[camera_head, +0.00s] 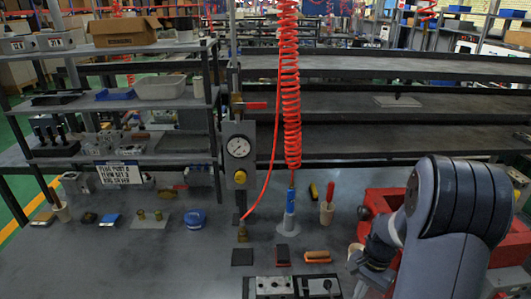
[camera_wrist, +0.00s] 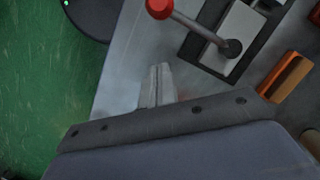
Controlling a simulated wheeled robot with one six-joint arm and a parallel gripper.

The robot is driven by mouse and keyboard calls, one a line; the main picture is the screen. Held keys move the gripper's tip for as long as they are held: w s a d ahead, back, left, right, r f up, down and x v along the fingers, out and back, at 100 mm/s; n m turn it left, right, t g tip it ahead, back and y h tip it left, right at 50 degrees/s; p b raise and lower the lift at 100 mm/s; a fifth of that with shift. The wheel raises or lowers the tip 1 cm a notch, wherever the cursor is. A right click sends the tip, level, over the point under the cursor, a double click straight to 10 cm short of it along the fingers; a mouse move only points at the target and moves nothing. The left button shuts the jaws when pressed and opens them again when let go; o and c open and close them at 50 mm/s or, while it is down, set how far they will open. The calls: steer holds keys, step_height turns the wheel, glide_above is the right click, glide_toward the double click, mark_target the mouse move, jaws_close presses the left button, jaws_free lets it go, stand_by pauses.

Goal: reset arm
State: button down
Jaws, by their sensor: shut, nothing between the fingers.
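My gripper (camera_wrist: 158,82) shows in the wrist view with its two fingers together and nothing between them. It is over the edge of the grey workbench (camera_wrist: 118,82), with green floor to the left. Right of the fingers is a valve block (camera_wrist: 237,35) with a lever ending in a red ball. In the head view my arm fills the lower right, and the gripper's fingers are not clearly visible there. Valve blocks (camera_head: 270,287) stand at the bottom middle of the bench (camera_head: 140,265).
An orange-brown block (camera_wrist: 285,76) lies right of the valve block. A red coiled hose (camera_head: 290,85) hangs over the bench, beside a pressure gauge (camera_head: 238,147). A red object (camera_head: 384,201) sits close to my arm. Shelves (camera_head: 120,102) stand at left. The bench's left front is clear.

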steer(key=shift+w+d+r+n, duration=0.15)
steer(key=shift+w+n, duration=0.15)
steer(key=shift+n, duration=0.3)
steer(key=shift+w+d+n+h+p, duration=0.3)
steer(key=shift+w+d+n+p, duration=0.2)
steer(key=shift+w+d+n, duration=0.4)
steer(key=shift+w+n+g+p, duration=0.35)
steer(key=shift+w+n, duration=0.3)
steer(key=shift+n, duration=0.55)
steer(key=w+n, duration=0.1)
steer(key=n+p, duration=0.1)
steer(key=w+n+h, duration=0.1)
steer(key=shift+w+d+p, duration=0.25)
steer(key=shift+w+p, duration=0.05)
steer(key=w, duration=0.2)
steer(key=w+b, duration=0.1)
steer(key=shift+f+n, duration=0.25)
steer(key=shift+n, duration=0.15)
steer(key=shift+w+r, duration=0.15)
steer(key=shift+w, duration=0.6)
